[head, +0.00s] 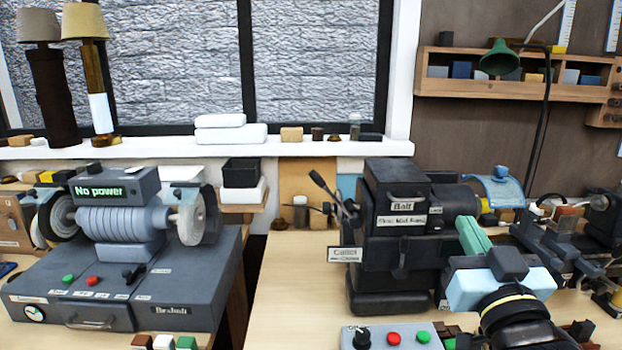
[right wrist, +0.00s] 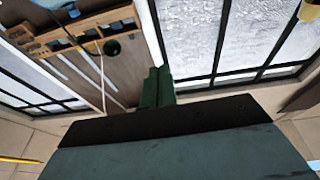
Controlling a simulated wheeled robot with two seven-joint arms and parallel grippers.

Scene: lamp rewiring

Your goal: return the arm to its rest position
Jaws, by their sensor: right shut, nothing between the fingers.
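My right arm comes in from the bottom right of the head view, with a light blue wrist housing and a black and yellow joint. Its green gripper (head: 470,228) points up and to the left, in front of the dark lathe-like machine (head: 397,205). The fingers are together with nothing between them. In the right wrist view the dark green fingers (right wrist: 157,86) are closed side by side, with wall and window beyond them. My gripper hides part of the machine behind it. I cannot tell the exact gap between them. My left gripper is not in view.
A grey buffing machine (head: 110,290) reading "No power" stands at left. A control box (head: 393,336) with red and green buttons is at the bottom. Bare wooden bench (head: 290,290) lies between the machines. A green lamp (head: 500,60) and wall shelf (head: 440,70) are behind.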

